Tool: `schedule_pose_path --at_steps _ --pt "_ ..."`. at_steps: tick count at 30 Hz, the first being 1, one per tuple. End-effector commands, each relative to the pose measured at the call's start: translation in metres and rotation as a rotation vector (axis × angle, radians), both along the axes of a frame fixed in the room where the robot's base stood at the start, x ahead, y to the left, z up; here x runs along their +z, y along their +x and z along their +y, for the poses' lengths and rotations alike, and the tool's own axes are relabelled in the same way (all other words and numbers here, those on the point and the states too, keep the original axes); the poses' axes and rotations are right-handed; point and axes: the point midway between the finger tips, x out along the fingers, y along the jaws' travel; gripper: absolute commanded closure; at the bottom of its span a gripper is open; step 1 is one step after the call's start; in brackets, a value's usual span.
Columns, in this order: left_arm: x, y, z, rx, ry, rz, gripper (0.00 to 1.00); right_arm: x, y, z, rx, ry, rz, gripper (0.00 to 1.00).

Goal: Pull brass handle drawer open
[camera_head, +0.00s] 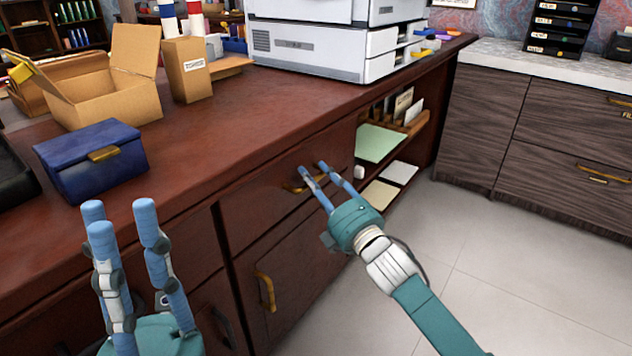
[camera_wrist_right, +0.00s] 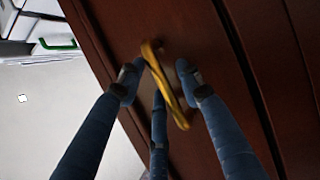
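A brass handle (camera_head: 294,187) is on the front of the upper wooden drawer (camera_head: 250,199) in the desk. The drawer front looks flush with the desk. My right gripper (camera_head: 312,167) is at this handle, fingers pointing at the drawer front and partly covering the handle. In the right wrist view, the handle (camera_wrist_right: 166,85) runs slantwise between the spread fingers of the right gripper (camera_wrist_right: 157,72). The fingers look open; whether any touches the handle is unclear. My left gripper (camera_head: 120,215) is open and empty, raised in front of the desk at lower left.
A lower door with a brass handle (camera_head: 266,292) is below the drawer. A blue box (camera_head: 90,165), an open cardboard box (camera_head: 110,100) and a printer (camera_head: 320,45) stand on the desk. Open shelves (camera_head: 385,165) lie right of the drawer. The floor (camera_head: 530,275) at right is clear.

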Motion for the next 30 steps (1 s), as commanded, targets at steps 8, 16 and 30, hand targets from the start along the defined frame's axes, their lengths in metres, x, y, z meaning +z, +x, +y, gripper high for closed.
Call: schedule_pose_path --at_steps 8,16,30 --pt "0.000 0.000 0.000 0.000 0.000 0.001 0.78 0.000 0.002 0.001 0.000 -0.001 0.001 0.65" --pt "-0.001 0.001 0.000 0.000 0.001 0.002 0.78 0.000 0.001 0.001 0.000 0.000 0.001 1.00" --pt "0.011 0.001 0.000 0.000 0.001 0.003 0.78 0.001 -0.008 -0.013 0.000 0.000 0.005 1.00"
